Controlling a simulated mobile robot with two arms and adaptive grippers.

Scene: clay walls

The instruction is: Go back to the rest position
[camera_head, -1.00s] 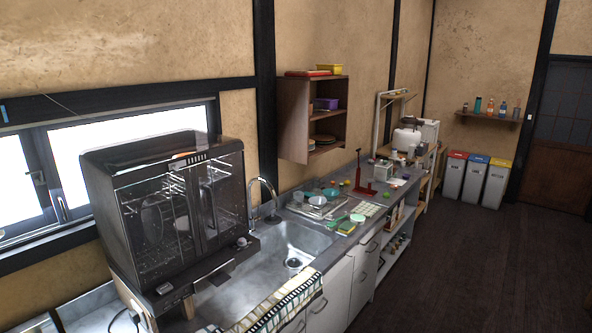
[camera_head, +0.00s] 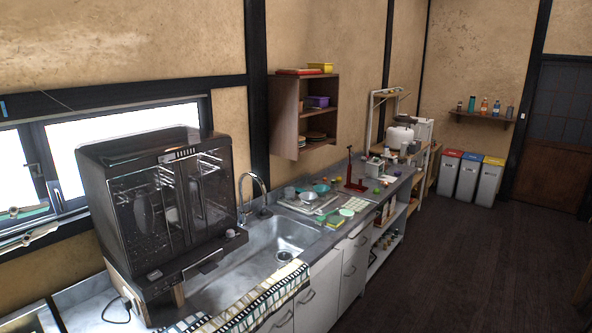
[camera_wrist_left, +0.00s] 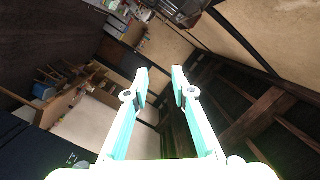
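My left gripper (camera_head: 48,220) shows at the left edge of the head view, in front of the window. Its pale green and white fingers point right. In the left wrist view its two fingers (camera_wrist_left: 160,78) stand apart with nothing between them, so it is open and empty. The wrist view looks out over a tilted view of the room, with no object close to the fingertips. My right gripper is in neither view.
A dark dish cabinet (camera_head: 165,205) stands on the counter beside the sink (camera_head: 270,240). A wooden wall shelf (camera_head: 288,115) hangs above the counter. Three bins (camera_head: 468,180) stand at the back. The dark floor (camera_head: 450,270) at the right is clear.

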